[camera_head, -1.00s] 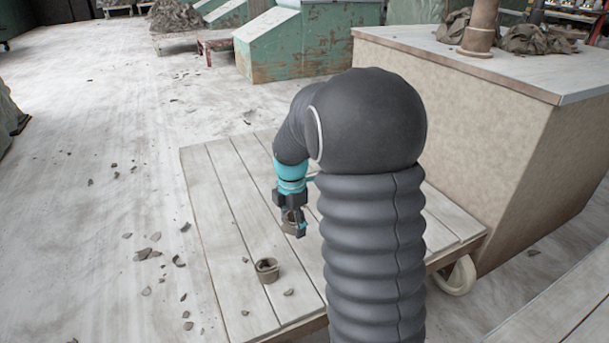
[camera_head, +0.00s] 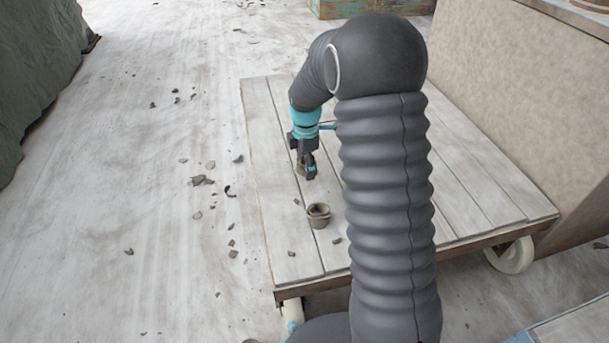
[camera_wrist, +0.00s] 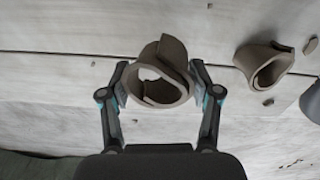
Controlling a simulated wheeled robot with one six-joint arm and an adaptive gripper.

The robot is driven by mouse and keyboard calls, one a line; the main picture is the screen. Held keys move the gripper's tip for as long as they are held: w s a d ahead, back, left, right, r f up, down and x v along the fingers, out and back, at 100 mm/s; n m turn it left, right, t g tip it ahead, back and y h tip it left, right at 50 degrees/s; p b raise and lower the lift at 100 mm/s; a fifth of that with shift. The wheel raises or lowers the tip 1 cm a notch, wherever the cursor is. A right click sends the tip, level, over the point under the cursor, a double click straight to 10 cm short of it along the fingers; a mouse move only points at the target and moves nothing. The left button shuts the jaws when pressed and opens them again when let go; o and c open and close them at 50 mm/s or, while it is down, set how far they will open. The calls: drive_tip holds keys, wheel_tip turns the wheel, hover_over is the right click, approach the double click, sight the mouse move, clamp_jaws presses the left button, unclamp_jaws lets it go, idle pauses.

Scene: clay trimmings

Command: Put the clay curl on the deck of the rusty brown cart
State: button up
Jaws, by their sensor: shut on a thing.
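My gripper (camera_head: 306,171) is shut on a brown rolled clay curl (camera_wrist: 160,92), with one finger on each side of it in the wrist view. In the head view this held curl (camera_head: 301,168) is partly hidden by the fingers. It is over the pale plank deck (camera_head: 262,160) of a cart with a rusty brown edge (camera_head: 400,262). I cannot tell whether it touches the planks. A second clay curl (camera_head: 318,216) lies on the deck, nearer the front edge; it also shows at the right of the wrist view (camera_wrist: 265,68).
Small clay chips (camera_head: 202,180) litter the floor left of the cart, and a few lie on the deck. A large beige block (camera_head: 500,80) stands beside the cart on the right. A green draped heap (camera_head: 35,80) is at far left. Another deck (camera_head: 575,325) shows at bottom right.

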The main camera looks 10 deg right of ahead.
sight(304, 182)
drive_tip(key=shift+w+a+f, duration=0.15)
drive_tip(key=shift+a+f, duration=0.05)
drive_tip(key=shift+f, duration=0.2)
drive_tip(key=shift+f+b, duration=0.35)
drive_tip(key=shift+f, duration=1.4)
drive_tip(key=shift+f, duration=0.15)
drive_tip(key=o, duration=1.2)
